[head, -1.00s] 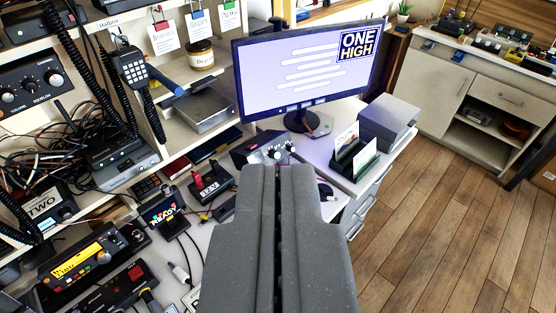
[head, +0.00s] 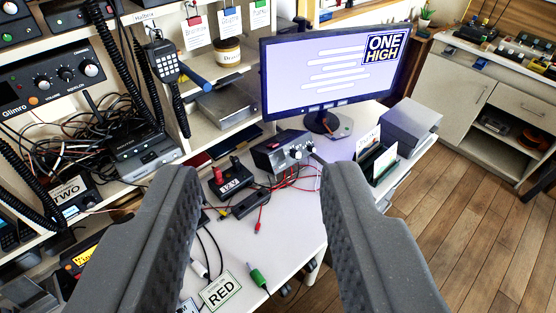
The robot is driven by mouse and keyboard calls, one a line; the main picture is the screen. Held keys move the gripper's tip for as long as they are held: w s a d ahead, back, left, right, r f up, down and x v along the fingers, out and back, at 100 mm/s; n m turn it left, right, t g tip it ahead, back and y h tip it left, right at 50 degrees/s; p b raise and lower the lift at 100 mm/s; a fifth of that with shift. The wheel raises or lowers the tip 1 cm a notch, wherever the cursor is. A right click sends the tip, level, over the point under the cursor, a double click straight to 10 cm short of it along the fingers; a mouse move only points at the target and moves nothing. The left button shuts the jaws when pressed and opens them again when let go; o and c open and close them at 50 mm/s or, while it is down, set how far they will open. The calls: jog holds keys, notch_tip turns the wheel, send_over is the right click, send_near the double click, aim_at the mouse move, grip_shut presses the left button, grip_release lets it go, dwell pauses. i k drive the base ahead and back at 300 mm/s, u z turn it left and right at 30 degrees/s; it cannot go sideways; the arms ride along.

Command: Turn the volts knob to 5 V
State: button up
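A dark bench box (head: 280,150) that looks like a power supply stands on the white desk (head: 285,225), in front of the monitor's foot. Small light knobs (head: 296,153) sit on its right-hand face; their labels and settings are too small to read, so I cannot tell which is the volts knob. Red leads run from the box across the desk. My gripper (head: 258,175) is wide open and empty. Its fingers frame the near desk, and the box appears beyond and between the fingertips, with nothing touching it.
A monitor (head: 335,70) reading "ONE HIGH" stands behind the box. A black card holder (head: 376,162) and a grey box (head: 411,124) are to its right. A small box with red and black posts (head: 231,180) is to its left. Radios and cables fill the left shelves.

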aim_at(297, 154)
jog(key=u, duration=1.9)
jog(key=k, duration=1)
jog(key=z, duration=1.25)
jog(key=i, duration=1)
